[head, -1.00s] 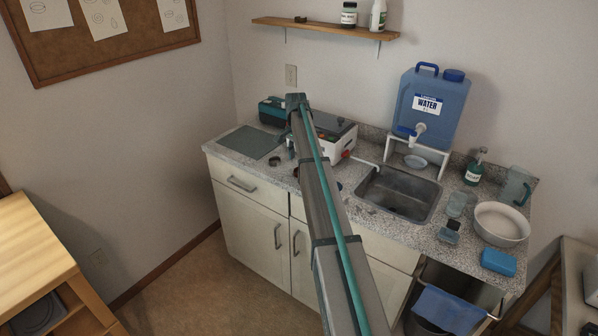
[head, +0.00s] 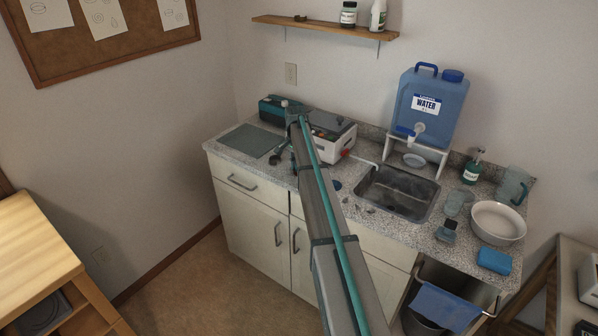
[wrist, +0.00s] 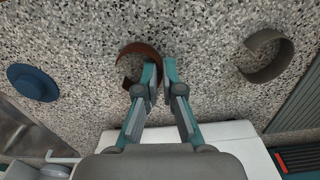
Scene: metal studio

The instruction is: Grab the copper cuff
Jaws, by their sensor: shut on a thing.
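The copper cuff (wrist: 137,47), a reddish-brown open ring, is on the speckled countertop in the wrist view. My gripper (wrist: 161,66) is at the cuff's right side, its two fingers closed close together on the edge of the band. Part of the band is hidden behind the left finger. In the head view my arm covers most of this spot, and the copper cuff cannot be made out.
A grey cuff (wrist: 287,52) lies apart to the right in the wrist view. A blue round dish (wrist: 33,83) is to the left. In the head view, a white machine (head: 330,140) stands behind my arm, a sink (head: 398,190) to the right, and a flat mat (head: 250,140) to the left.

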